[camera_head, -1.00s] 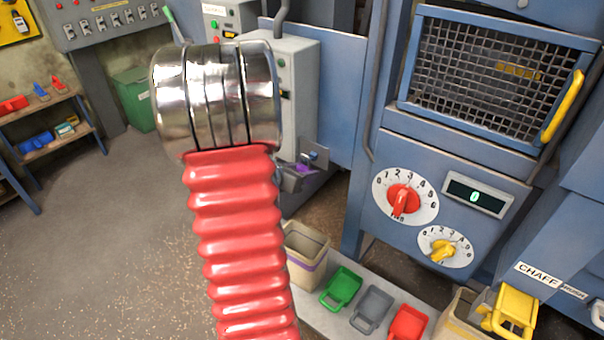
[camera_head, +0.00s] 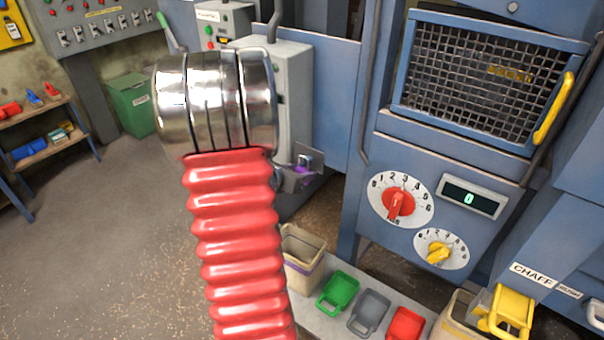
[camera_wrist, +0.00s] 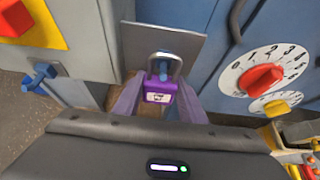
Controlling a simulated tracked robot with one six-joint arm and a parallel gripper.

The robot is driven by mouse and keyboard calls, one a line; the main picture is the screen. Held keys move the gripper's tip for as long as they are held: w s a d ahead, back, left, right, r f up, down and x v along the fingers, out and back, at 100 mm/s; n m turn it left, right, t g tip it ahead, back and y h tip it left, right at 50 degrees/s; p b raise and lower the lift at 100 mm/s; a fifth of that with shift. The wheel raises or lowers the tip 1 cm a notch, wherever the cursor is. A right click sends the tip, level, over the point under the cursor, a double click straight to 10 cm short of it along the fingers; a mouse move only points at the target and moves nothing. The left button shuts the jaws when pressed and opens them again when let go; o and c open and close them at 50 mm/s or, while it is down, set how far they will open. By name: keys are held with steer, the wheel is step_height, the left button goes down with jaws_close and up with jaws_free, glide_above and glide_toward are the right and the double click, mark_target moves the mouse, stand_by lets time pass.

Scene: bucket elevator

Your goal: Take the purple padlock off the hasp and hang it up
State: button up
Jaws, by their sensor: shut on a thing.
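The purple padlock (camera_wrist: 160,92) hangs upright between the fingers of my gripper (camera_wrist: 158,100) in the wrist view. Its silver shackle (camera_wrist: 178,64) stands up in front of a grey plate (camera_wrist: 140,40) and overlaps a blue peg (camera_wrist: 163,66) on it. I cannot tell whether the shackle is around the peg or only before it. A blue hasp-like part (camera_wrist: 40,77) sits on the grey box at the left, with no padlock on it. In the head view, the padlock is mostly hidden and purple shows beside the plate (camera_head: 318,157).
A red knob (camera_wrist: 14,18) on yellow is at the upper left of the wrist view. The blue machine panel with a red dial (camera_head: 398,204) stands to the right. My red arm sleeve blocks the middle.

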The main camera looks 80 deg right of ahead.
steer(key=shift+s+d+f, duration=0.1)
steer(key=shift+f, duration=0.35)
stand_by(0.3)
steer(key=shift+d+f, duration=0.1)
steer(key=shift+f, duration=0.2)
stand_by(0.4)
steer(key=o, duration=1.2)
steer(key=shift+a, duration=0.25)
